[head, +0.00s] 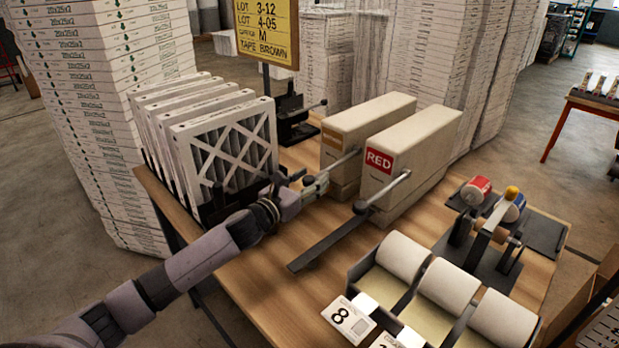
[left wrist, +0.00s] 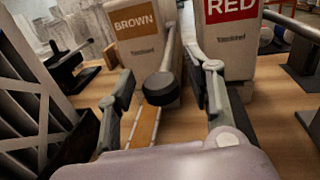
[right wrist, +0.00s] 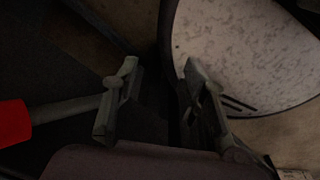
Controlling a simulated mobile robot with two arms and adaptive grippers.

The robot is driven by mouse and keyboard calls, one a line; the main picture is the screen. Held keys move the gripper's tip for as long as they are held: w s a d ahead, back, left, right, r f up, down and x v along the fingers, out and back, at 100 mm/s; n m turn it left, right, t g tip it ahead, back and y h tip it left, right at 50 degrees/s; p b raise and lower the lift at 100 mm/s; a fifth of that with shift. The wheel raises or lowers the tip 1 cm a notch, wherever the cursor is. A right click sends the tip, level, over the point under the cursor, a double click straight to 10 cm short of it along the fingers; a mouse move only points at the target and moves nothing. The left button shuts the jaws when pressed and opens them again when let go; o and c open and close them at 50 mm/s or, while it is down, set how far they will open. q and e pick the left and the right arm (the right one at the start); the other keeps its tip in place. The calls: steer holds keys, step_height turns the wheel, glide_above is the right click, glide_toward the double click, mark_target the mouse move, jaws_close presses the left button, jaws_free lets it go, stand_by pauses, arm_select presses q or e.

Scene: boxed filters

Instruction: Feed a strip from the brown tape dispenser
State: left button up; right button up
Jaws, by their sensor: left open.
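The brown tape dispenser (head: 362,122) is the left of two beige boxes on the table; its brown label shows in the left wrist view (left wrist: 142,24). A lever with a dark round knob (left wrist: 160,88) sticks out from its front. A tan strip (left wrist: 143,126) lies in the channel below the knob. My left gripper (head: 325,182) is in front of the dispenser. Its fingers are open, one on each side of the knob in the left wrist view; contact cannot be told. My right gripper (right wrist: 160,72) is open and empty, outside the head view.
The red dispenser (head: 412,160), with its own lever and dark channel, stands close on the right. A rack of filters (head: 222,150) is on the left. Paper label rolls (head: 448,284) and a tape stand (head: 490,235) are at the front right. A yellow sign (head: 267,32) stands behind.

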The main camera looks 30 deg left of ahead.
arm_select(q)
steer(key=shift+c, duration=0.3)
jaws_close()
stand_by(0.4)
